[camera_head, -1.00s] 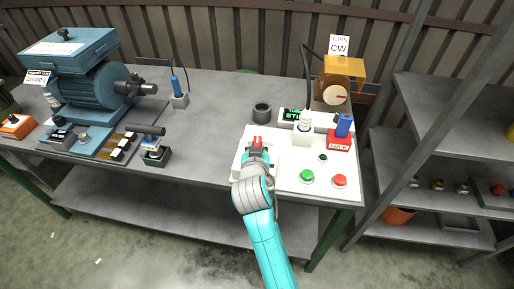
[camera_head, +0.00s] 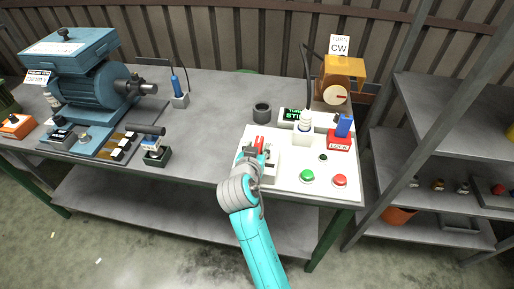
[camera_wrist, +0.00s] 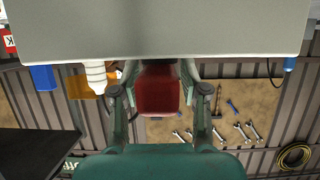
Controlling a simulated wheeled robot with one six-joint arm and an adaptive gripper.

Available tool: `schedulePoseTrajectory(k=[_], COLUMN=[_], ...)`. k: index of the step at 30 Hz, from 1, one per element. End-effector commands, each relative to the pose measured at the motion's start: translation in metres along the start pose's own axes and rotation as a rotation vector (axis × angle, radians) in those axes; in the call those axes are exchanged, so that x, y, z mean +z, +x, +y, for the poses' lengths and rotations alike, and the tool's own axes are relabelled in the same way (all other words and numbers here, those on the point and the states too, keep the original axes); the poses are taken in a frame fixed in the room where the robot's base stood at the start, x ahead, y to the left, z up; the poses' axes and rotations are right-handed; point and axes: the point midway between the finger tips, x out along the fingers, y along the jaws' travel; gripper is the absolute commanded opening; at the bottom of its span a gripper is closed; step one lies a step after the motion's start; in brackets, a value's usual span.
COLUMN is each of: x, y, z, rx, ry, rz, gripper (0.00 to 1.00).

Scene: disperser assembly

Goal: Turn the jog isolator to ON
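The jog isolator is a pale grey box (camera_head: 270,166) with a red handle (camera_head: 260,143), at the left of the white panel (camera_head: 312,188). My gripper (camera_head: 254,153) is at the handle in the head view, partly hiding the box. In the wrist view the red handle (camera_wrist: 159,90) lies between the two fingers of my gripper (camera_wrist: 160,72), with the box (camera_wrist: 160,28) filling the top. The fingertips are very close to the handle's sides; contact is not clear. No ON marking is readable.
On the panel are a green button (camera_head: 307,176), a red button (camera_head: 340,181), a white bottle (camera_head: 304,130) and a red LOCK block (camera_head: 339,144) with a blue top. A dark ring (camera_head: 262,112) stands behind.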

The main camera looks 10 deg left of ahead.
Motion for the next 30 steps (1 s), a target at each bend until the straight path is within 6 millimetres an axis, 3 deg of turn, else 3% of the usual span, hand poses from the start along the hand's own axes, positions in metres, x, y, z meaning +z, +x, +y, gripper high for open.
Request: schedulePoseTrajectory(k=[13, 30], x=[-0.002, -0.001], y=[-0.01, -0.108], z=[-0.001, -0.001], rx=[-0.002, -0.002], ry=[0.0, 0.0], rz=[0.005, 0.004], gripper=[0.52, 0.52])
